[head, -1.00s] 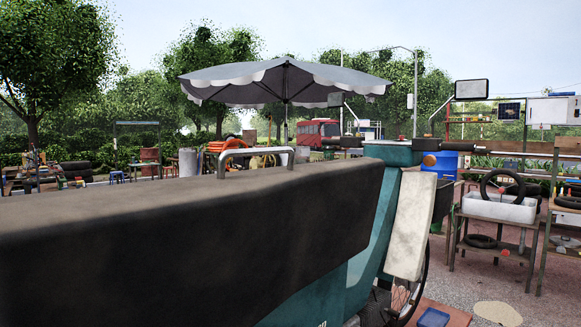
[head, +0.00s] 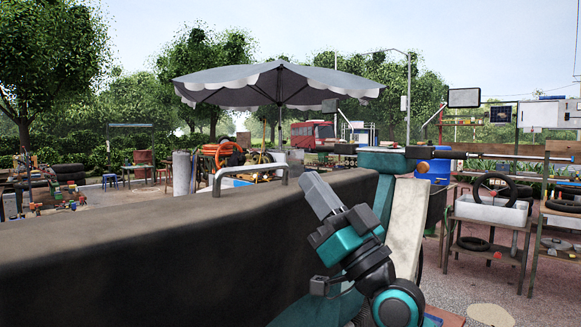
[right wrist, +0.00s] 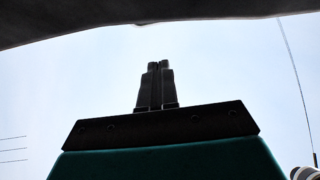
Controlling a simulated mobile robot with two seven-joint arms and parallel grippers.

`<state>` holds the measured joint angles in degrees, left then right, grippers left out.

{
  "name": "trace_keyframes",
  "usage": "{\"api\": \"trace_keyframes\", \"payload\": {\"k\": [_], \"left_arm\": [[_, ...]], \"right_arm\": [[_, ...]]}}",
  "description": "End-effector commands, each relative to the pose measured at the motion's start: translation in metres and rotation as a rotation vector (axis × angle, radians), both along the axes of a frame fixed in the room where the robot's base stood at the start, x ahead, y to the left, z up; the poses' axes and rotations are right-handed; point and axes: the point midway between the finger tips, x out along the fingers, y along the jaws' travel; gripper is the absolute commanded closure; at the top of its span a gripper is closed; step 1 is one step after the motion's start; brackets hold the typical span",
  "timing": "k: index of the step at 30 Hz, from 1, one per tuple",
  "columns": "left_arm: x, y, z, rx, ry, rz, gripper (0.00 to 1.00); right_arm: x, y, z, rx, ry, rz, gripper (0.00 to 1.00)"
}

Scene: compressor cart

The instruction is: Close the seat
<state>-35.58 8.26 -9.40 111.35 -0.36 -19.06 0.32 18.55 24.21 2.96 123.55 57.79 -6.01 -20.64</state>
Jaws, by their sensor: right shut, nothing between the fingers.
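The seat (head: 150,255) is a long dark padded slab that fills the lower left of the head view. Its near side is large and close, and it hides most of the vehicle under it. My right gripper (head: 309,182) is in front of the seat's right part, fingers together and empty, angled up and to the left. In the right wrist view the shut fingers (right wrist: 159,66) point up against the sky. A dark edge, likely the seat (right wrist: 140,12), crosses the top of that view, apart from the fingertips. My left gripper is not in view.
A metal grab rail (head: 250,170) rises behind the seat. The teal vehicle front (head: 385,160) with handlebars and a pale panel (head: 406,228) stand right of my right arm. Workbenches with a white tub (head: 490,209) and tyres are farther right. An umbrella (head: 280,85) stands behind.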

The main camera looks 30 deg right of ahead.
Motion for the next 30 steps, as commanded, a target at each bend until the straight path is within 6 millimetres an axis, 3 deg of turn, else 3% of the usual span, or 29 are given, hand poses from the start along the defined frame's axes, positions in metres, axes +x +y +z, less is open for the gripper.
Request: {"api": "trace_keyframes", "payload": {"k": [2,10,30], "left_arm": [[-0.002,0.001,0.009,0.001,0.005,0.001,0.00],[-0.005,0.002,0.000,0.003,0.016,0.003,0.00],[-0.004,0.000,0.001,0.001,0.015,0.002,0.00]], "right_arm": [[0.011,0.004,0.016,0.004,-0.003,0.003,1.00],[0.044,0.016,0.010,0.000,0.001,0.002,1.00],[0.054,0.016,0.012,-0.004,0.015,0.000,1.00]]}}
